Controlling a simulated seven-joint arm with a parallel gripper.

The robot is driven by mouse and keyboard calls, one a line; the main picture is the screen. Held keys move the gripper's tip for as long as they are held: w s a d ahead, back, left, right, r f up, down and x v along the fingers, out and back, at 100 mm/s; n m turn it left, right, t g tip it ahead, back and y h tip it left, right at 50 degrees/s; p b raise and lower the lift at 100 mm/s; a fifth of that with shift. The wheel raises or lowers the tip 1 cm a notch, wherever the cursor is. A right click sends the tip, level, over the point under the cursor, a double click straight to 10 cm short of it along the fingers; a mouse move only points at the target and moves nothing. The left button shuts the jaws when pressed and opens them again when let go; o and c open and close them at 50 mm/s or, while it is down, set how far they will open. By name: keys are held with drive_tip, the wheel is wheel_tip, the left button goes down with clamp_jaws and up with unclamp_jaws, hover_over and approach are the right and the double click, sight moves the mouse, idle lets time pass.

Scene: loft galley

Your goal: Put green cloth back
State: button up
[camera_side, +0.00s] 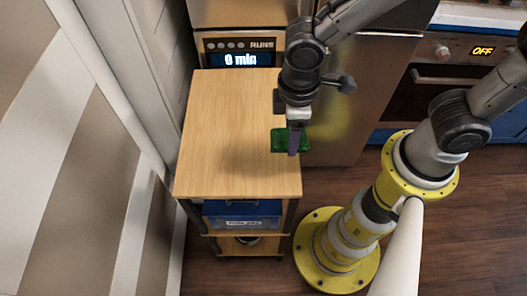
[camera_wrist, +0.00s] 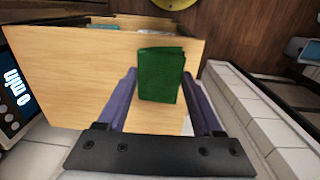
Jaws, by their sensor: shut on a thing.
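The green cloth (camera_side: 280,140) is a small folded dark-green piece. In the side view it is at my gripper's fingertips, over the right edge of the wooden cart top (camera_side: 225,130). My gripper (camera_side: 293,148) points down and is shut on the cloth. In the wrist view the cloth (camera_wrist: 161,75) sits between the two fingers of my gripper (camera_wrist: 160,82), with the pale wooden top (camera_wrist: 85,80) behind it. I cannot tell how far the cloth is above the top.
The cart top is otherwise bare. A blue bin (camera_side: 243,213) stands on the shelf below it. An appliance display reading "0 min" (camera_side: 240,59) is behind the cart. A panelled wall (camera_side: 110,140) runs along the left. An oven (camera_side: 440,85) is at the right.

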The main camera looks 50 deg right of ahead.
hover_over(263, 162)
wheel_tip(263, 162, down, 6)
drive_tip(key=shift+f, duration=1.65)
drive_tip(key=shift+d+f, duration=0.1)
drive_tip(key=shift+f, duration=0.05)
drive_tip(key=o, duration=1.3)
wheel_tip(263, 162, up, 11)
drive_tip(key=s+d+r+m+t+y, duration=0.15)
drive_tip(key=d+r+m, duration=0.25)
drive_tip(key=d+r, duration=0.8)
drive_tip(key=s+d+r+m+t, duration=0.1)
drive_tip(key=s+d, duration=0.2)
drive_tip(key=s+d+m+t, duration=0.1)
drive_tip(key=s+d+m, duration=0.1)
drive_tip(key=s+d, duration=0.1)
drive_tip(key=s+d+r+m+t+h, duration=0.1)
drive_tip(key=s+d+m+t, duration=0.1)
drive_tip(key=s+d, duration=0.1)
drive_tip(key=shift+s+r, duration=0.35)
drive_tip(key=shift+s, duration=0.3)
